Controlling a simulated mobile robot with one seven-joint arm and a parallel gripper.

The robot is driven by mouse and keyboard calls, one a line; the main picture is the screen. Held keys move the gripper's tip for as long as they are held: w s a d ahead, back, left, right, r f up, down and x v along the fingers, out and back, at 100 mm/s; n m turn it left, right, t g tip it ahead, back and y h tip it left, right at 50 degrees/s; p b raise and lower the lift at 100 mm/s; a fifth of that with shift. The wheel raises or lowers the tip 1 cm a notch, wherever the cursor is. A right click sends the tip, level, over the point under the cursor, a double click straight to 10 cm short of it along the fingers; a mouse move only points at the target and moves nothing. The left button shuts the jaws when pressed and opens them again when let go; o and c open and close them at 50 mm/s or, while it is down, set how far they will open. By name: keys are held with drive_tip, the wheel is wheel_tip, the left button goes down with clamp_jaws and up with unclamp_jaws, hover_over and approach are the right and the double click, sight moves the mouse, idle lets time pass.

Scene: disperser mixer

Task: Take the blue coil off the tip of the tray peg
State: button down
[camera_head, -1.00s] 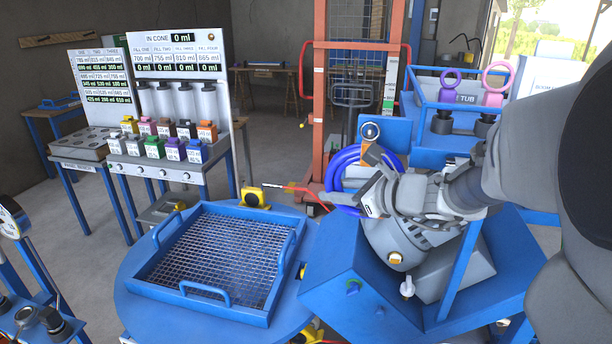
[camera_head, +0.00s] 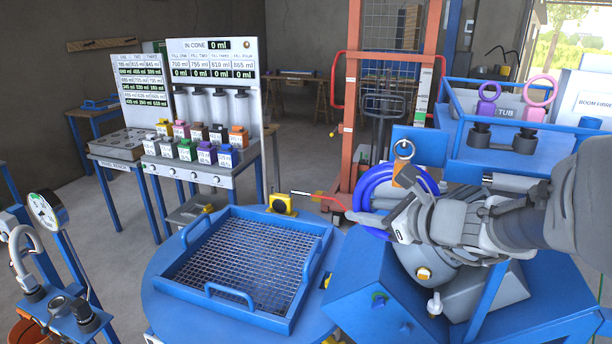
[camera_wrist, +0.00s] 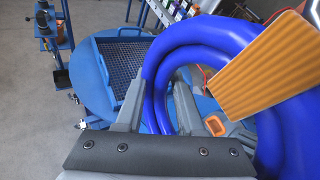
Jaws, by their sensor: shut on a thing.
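The blue coil (camera_head: 372,180) is a thick looped hose at right of centre in the head view, in front of a blue panel. In the wrist view the coil (camera_wrist: 205,32) fills the upper right. My gripper (camera_head: 368,219) is at the coil's lower left side. In the wrist view my gripper (camera_wrist: 156,95) has its fingers on either side of a coil strand and is shut on it. An orange block (camera_head: 408,174) stands against the coil; its flat face (camera_wrist: 255,68) covers part of the coil in the wrist view. I cannot make out the tray peg or its tip.
A blue mesh-bottomed tray (camera_head: 186,286) sits on a round blue table (camera_head: 160,300) left of the coil. A blue angular machine housing (camera_head: 375,275) is below my gripper. A blue rack (camera_head: 535,160) with purple and pink rings is at right. A filling station (camera_head: 215,100) stands behind.

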drive_tip(key=shift+s+a+r, duration=0.1)
drive_tip(key=shift+s+a, duration=0.1)
drive_tip(key=shift+s, duration=0.25)
drive_tip(key=shift+s+a+r, duration=0.1)
drive_tip(key=shift+s+a, duration=0.05)
drive_tip(key=shift+s, duration=0.25)
